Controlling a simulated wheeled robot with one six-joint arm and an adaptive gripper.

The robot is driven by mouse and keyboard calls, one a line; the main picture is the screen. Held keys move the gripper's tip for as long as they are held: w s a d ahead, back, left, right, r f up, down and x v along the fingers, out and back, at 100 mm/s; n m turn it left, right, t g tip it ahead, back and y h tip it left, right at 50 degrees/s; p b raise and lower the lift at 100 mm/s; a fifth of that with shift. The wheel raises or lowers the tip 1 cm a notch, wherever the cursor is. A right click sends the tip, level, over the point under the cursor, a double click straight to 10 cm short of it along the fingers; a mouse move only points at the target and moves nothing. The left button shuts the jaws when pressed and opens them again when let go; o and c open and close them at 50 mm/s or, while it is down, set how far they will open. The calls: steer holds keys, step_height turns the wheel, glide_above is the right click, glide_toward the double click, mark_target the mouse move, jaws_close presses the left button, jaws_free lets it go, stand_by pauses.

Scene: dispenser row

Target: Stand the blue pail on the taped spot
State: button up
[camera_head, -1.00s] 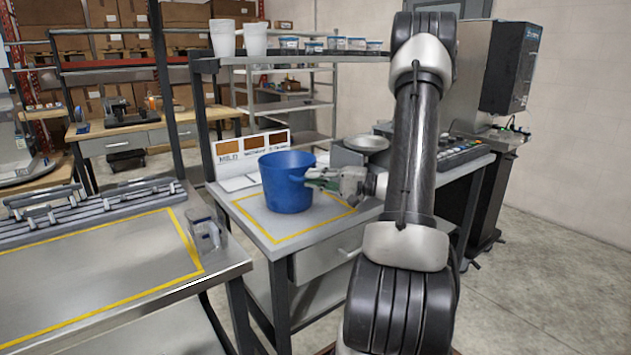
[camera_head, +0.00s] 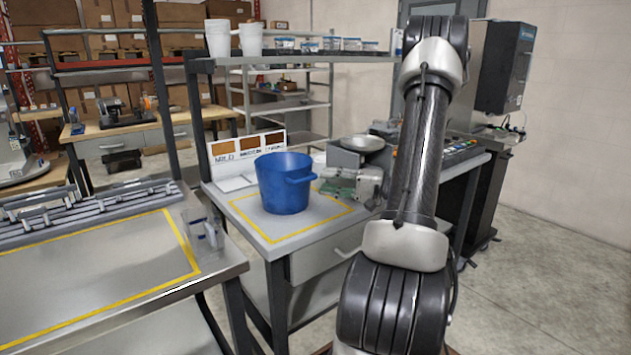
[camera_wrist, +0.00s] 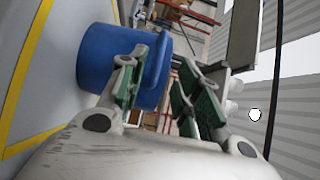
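The blue pail (camera_head: 284,185) stands upright on the grey bench top, inside the yellow taped outline (camera_head: 297,236). Its side handle (camera_head: 302,180) points right, toward my gripper. My gripper (camera_head: 328,183) is just right of the pail, and in the head view a small gap shows between its tips and the handle. In the wrist view the pail (camera_wrist: 98,58) is at the upper left, and the green-padded fingers (camera_wrist: 165,95) are spread with nothing held between them. One finger partly covers the handle there.
A scale with a round pan (camera_head: 362,144) stands behind my gripper. A sign board (camera_head: 247,148) stands behind the pail. Another bench at left carries a clear jug (camera_head: 203,232) and a grey rack (camera_head: 90,208). A shelf above holds white cups (camera_head: 218,38) and lidded tubs.

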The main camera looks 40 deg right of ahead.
steer(key=v, duration=0.6)
steer(key=s+a+r+n+g+h, duration=0.1)
steer(key=s+a+r+n+g, duration=0.1)
steer(key=s+a+g, duration=0.3)
steer(key=a+r+n+g, duration=0.1)
steer(key=a+n+g, duration=0.15)
steer(key=a, duration=0.45)
steer(key=s+a+r+n+g+h, duration=0.1)
steer(key=s+a+r+g, duration=0.2)
steer(key=a, duration=0.4)
steer(key=s+r+n+t+h, duration=0.1)
steer(key=s+r+n+h, duration=0.2)
steer(key=s+h, duration=0.5)
steer(key=shift+d+r+n+h, duration=0.2)
steer(key=shift+r+n+h, duration=0.25)
steer(key=shift+h, duration=0.55)
steer(key=shift+s+f, duration=0.1)
